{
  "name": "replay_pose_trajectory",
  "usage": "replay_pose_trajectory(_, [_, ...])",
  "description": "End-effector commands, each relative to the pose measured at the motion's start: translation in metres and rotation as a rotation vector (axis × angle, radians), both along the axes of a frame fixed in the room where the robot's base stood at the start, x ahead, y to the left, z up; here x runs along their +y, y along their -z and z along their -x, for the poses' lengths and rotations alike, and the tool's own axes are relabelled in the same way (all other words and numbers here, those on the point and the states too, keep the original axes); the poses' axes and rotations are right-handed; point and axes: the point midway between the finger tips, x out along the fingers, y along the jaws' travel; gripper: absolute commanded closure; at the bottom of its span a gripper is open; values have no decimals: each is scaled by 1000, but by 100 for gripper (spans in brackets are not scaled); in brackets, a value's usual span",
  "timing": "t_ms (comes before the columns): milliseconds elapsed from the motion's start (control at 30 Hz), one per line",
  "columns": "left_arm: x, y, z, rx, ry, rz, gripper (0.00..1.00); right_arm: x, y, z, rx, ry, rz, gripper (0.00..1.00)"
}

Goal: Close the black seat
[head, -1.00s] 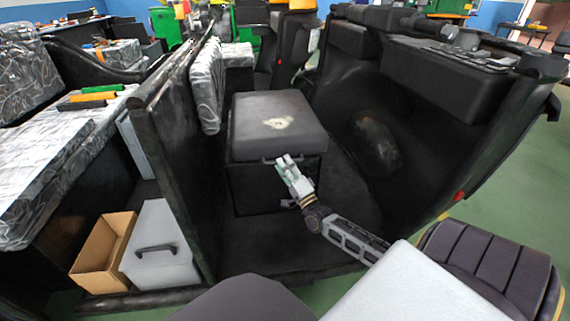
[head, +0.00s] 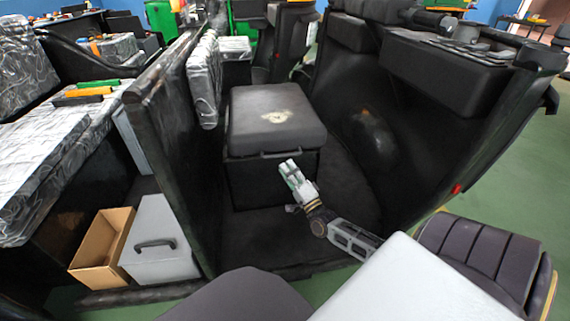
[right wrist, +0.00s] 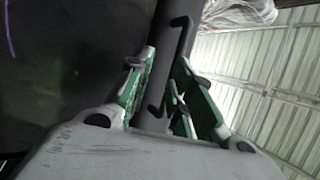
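The black seat (head: 275,112), with a pale worn patch on top, lies about level on its dark box (head: 245,182) in the head view. A thin handle runs along its front edge. My right gripper (head: 288,166) is just in front of and below that edge, near the right part of the handle. In the right wrist view, the two green-and-grey fingers (right wrist: 160,92) stand apart on either side of the dark handle (right wrist: 180,45). They do not look closed on it; contact is unclear. My left gripper is out of view.
A dark partition (head: 172,150) stands left of the seat, and a black side wall (head: 420,130) curves up on the right. A cardboard box (head: 88,262) and a grey case (head: 155,262) are at the lower left. Dark floor lies before the seat box.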

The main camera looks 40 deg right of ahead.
Motion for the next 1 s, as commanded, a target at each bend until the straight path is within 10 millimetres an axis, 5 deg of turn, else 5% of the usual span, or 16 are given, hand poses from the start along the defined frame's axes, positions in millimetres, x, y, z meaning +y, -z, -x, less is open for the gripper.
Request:
replay_pose_trajectory(700, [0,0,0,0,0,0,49,5,19,64,-18,0,1,79])
replay_pose_trajectory(1000, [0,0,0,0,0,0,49,6,23,77,-21,-1,2,79])
